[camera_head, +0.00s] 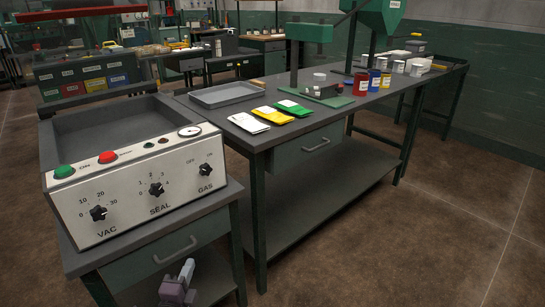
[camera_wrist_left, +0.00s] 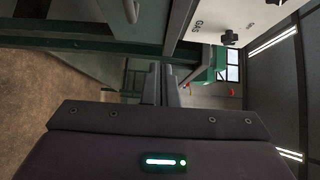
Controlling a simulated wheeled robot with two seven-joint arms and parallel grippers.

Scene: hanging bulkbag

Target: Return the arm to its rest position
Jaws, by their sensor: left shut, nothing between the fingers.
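My left gripper (camera_head: 187,272) shows at the bottom of the head view, low in front of the drawer of the sealing machine's stand. In the left wrist view its two fingers (camera_wrist_left: 160,88) stand close together, shut and empty. The control panel (camera_head: 140,185) has a green button, a red button, a gauge and VAC, SEAL and GAS knobs. Part of this panel (camera_wrist_left: 240,15) shows at the upper right of the wrist view, apart from the fingers. My right gripper is in neither view.
The stand's drawer (camera_head: 150,265) is closed, with a grey handle. A long workbench (camera_head: 330,125) behind holds a grey tray (camera_head: 226,95), white, yellow and green packets (camera_head: 270,113), and several cans (camera_head: 361,83). The brown floor (camera_head: 440,230) at the right is clear.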

